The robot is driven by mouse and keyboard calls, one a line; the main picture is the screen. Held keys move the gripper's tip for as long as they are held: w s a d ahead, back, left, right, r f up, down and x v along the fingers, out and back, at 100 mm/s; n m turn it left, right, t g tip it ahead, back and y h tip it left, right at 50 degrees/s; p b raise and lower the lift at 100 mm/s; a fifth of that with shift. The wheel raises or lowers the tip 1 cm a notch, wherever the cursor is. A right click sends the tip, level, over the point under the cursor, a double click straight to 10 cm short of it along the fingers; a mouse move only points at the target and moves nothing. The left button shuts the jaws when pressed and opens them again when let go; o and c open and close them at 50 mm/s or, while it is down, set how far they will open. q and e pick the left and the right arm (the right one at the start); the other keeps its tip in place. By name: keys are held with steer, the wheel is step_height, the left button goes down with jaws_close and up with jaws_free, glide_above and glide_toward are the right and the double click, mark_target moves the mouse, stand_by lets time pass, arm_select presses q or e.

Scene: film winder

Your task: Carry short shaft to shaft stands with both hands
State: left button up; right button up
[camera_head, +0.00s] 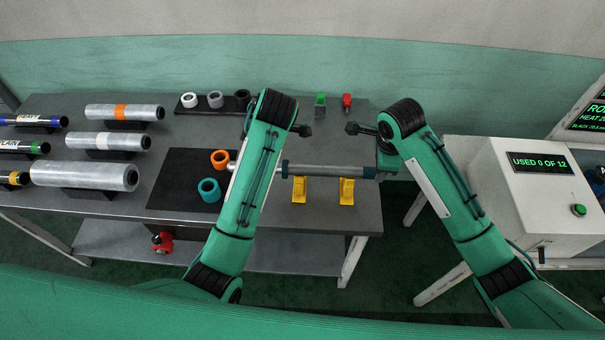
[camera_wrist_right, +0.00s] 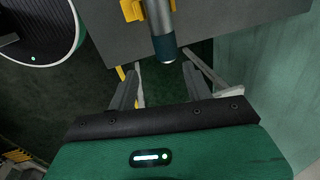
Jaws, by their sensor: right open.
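The short shaft (camera_head: 325,171), a grey bar with a dark teal right end, lies left to right over the two yellow shaft stands (camera_head: 300,190) (camera_head: 347,191). I cannot tell whether it rests in both. In the right wrist view the shaft's teal end (camera_wrist_right: 165,47) points toward my right gripper (camera_wrist_right: 162,66). That gripper is open, its fingers on either side of the line of the shaft, with nothing clamped. In the head view it is mostly hidden by my right arm.
An orange ring (camera_head: 220,159) and a teal ring (camera_head: 209,190) sit on a dark mat (camera_head: 170,180). Several film rolls (camera_head: 85,175) lie at the left. Small rings stand on a rack (camera_head: 215,99) at the back. A white machine (camera_head: 520,205) stands right, past a gap.

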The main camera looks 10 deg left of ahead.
step_height(320, 180, up, 6)
steer(key=s, duration=0.1)
steer(key=shift+r, duration=0.2)
steer(key=shift+s, duration=0.15)
